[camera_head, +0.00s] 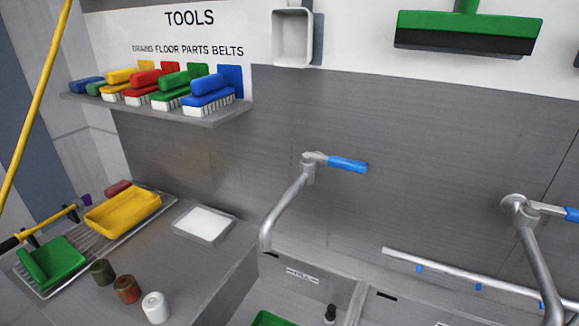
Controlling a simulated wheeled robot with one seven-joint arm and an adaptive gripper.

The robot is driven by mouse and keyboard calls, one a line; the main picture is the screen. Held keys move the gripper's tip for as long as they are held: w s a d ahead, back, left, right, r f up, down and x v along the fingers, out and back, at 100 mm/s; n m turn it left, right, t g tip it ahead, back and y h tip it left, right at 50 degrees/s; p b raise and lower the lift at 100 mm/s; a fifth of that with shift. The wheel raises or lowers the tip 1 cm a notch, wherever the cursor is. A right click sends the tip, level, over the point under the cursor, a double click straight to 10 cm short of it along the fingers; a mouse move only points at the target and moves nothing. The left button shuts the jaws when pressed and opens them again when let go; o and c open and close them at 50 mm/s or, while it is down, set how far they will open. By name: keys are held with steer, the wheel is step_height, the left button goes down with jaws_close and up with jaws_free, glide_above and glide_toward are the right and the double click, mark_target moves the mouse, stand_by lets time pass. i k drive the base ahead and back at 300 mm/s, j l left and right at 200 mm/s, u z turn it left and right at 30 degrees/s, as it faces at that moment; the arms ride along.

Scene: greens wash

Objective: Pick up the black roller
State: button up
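No thing in view is plainly a black roller. A dark olive, nearly black short cylinder (103,272) stands at the left end of a row on the steel counter. A reddish-brown cylinder (127,289) and a white cylinder (155,307) stand beside it. A small black upright object (330,314) shows in the sink at the bottom edge, partly cut off. A yellow rod with a black end (48,226) lies across the rack at the left. My gripper is not in view.
A wire rack (140,234) holds a yellow tray (123,208) and a green tray (55,262). A white-filled shallow tray (204,223) lies near the sink (290,290). A faucet (285,205) rises at the sink. Brushes line the wall shelf (190,117).

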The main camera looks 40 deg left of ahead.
mark_target(101, 270)
steer(key=u, duration=2.45)
steer(key=i+j+z, duration=0.2)
steer(key=j, duration=0.15)
steer(key=i+j+z, duration=0.15)
steer(key=j, duration=0.2)
steer(key=i+j+z, duration=0.2)
steer(key=j, duration=0.15)
steer(key=i+j+z, duration=0.2)
steer(key=j, duration=0.2)
steer(key=j+z, duration=0.15)
steer(key=j, duration=0.25)
